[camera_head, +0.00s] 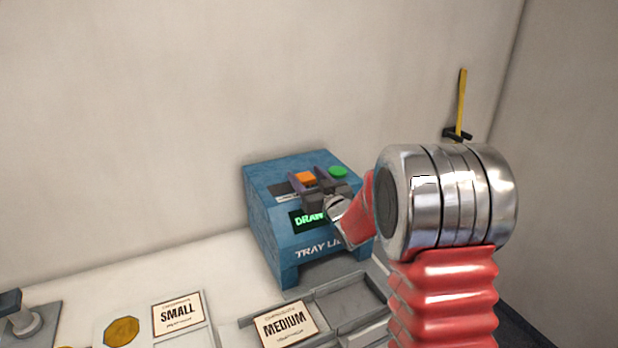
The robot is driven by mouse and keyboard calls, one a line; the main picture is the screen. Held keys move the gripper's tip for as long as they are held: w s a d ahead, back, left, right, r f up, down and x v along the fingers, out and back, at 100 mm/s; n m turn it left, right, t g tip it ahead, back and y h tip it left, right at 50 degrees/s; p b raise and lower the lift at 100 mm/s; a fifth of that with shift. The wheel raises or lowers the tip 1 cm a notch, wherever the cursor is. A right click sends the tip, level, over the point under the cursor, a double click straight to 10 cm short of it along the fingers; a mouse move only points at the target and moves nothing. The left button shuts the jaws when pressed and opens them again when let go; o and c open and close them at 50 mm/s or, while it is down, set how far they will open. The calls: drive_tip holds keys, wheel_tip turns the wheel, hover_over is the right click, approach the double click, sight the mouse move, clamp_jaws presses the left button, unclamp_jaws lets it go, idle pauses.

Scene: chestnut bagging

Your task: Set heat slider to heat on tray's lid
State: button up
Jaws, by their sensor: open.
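The blue tray lid machine (268,215) stands against the back wall. An orange slider knob (304,178) sits on its sloped top, left of a round green button (338,171). My gripper (308,181) is open at the knob, with its dark fingers seeming to lie on either side of it. I cannot tell whether they touch it. A dark display (303,219) below shows green letters beginning "DRAW", the rest hidden by my gripper. The slider's markings are mostly hidden.
A grey tray (350,293) with a "MEDIUM" card (284,324) lies in front of the machine. A "SMALL" card (177,317) and a yellow disc (121,332) lie to the left. A yellow-handled tool (461,105) is on the back wall. The counter's back left is clear.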

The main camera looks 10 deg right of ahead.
drive_tip(key=s+d, duration=0.1)
drive_tip(key=s, duration=0.8)
drive_tip(key=s+d, duration=0.1)
drive_tip(key=s, duration=0.3)
drive_tip(key=shift+s+d, duration=0.25)
drive_tip(key=shift+d, duration=0.1)
drive_tip(key=shift+s+d+r+g+h, duration=0.1)
drive_tip(key=shift+s+r+g+h, duration=0.1)
drive_tip(key=shift+r+g+h, duration=0.25)
drive_tip(key=s+a+g, duration=0.2)
drive_tip(key=s+g, duration=0.1)
drive_tip(key=s, duration=0.7)
drive_tip(key=s+a+m+g+h, duration=0.1)
drive_tip(key=s+g, duration=0.3)
drive_tip(key=s, duration=0.6)
drive_tip(key=s+a+m+g+h, duration=0.1)
drive_tip(key=s+a+g, duration=0.3)
drive_tip(key=s, duration=0.7)
drive_tip(key=shift+f, duration=0.25)
